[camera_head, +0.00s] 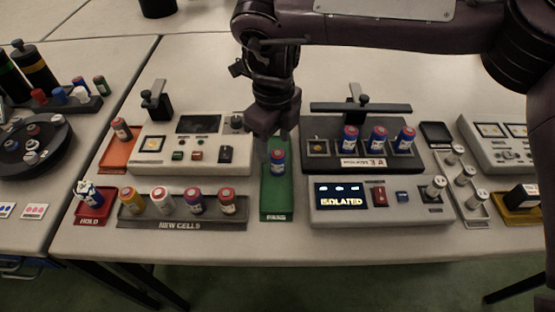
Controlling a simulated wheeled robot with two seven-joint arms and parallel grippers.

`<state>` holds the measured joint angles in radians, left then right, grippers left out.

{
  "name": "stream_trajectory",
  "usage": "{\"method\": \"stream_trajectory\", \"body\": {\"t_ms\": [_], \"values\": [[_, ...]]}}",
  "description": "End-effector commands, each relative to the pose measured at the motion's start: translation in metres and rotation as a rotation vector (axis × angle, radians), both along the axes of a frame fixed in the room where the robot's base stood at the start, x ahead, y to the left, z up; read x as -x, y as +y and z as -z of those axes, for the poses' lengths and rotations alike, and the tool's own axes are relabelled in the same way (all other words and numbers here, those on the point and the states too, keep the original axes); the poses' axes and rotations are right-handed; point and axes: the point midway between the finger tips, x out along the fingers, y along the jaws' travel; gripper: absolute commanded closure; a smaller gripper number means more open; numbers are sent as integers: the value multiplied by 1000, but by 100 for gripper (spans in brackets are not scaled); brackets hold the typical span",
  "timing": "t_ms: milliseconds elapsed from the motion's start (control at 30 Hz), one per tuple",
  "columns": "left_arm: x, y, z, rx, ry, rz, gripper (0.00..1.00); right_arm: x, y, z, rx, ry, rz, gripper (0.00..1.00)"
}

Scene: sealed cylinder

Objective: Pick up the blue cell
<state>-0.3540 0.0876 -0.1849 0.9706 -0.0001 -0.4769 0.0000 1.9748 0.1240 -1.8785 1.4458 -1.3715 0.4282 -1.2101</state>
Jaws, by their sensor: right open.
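A blue cell with a reddish top (278,162) stands upright in the green PASS tray (276,205). My right gripper (275,138) hangs down just above and behind this cell, over the back of the green tray. Its jaws are open; I cannot tell if the fingers touch the cell. Three similar blue cells with red parts, one of them here (379,138), stand in the dark rack (330,160) to the right. My left gripper is not in view.
Several cells stand in the NEW CELLS tray (180,223). The red HOLD tray (93,212) holds a blue and white item. A console with an ISOLATED screen (342,195) is right of the green tray, and another console (190,150) is left. The table's front strip is clear.

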Motion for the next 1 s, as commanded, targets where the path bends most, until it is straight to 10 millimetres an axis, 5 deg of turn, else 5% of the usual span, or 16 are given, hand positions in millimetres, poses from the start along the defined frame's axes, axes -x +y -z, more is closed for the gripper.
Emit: {"method": "stream_trajectory", "body": {"t_ms": [300, 600, 1000], "values": [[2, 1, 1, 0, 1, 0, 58, 6, -6, 44, 0, 1, 0, 44], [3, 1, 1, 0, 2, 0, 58, 6, -6, 50, -1, 0, 1, 44], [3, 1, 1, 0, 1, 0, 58, 6, -6, 50, -1, 0, 0, 94]]}}
